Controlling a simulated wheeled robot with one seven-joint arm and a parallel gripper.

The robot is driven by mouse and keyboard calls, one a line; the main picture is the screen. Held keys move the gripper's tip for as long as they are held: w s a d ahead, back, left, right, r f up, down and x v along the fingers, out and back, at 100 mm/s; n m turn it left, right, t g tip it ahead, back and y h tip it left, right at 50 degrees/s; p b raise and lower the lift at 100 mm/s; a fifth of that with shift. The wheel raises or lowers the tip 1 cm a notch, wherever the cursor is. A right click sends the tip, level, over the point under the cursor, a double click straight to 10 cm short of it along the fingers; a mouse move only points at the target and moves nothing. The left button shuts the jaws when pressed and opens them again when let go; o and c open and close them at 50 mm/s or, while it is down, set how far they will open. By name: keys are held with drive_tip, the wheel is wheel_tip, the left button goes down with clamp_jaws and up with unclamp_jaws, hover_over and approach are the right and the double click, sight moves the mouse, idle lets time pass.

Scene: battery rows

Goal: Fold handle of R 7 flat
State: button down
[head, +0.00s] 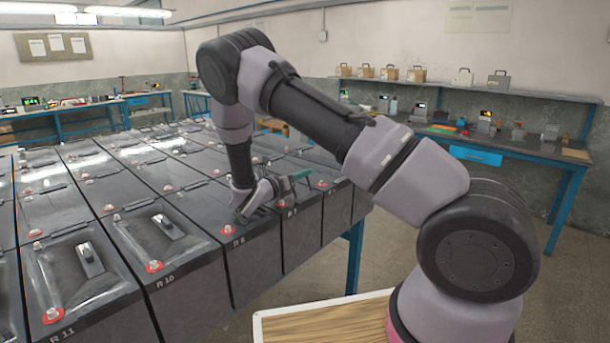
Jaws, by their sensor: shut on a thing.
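My gripper (283,187) is low over the front row of dark batteries, near the front edge of the battery whose small label seems to read R 7 (294,229). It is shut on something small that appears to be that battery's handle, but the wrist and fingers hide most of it. I cannot tell the handle's angle. A greenish piece shows just right of the fingers. The neighbouring battery to the left (253,265) has a red-ringed terminal at its front corner, partly beside my wrist.
Batteries R 10 (188,300) and R 11 (85,315) stand at the front left, with their handles in view. More batteries fill the rows behind. A workbench (545,150) with tools runs along the right wall. A wooden-topped surface (325,325) is at the bottom. Floor is open at right.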

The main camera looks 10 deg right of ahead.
drive_tip(key=shift+a, duration=0.15)
idle(0.3)
drive_tip(key=c, duration=0.9)
unclamp_jaws()
wheel_tip(320, 180, up, 10)
drive_tip(key=shift+f, duration=0.1)
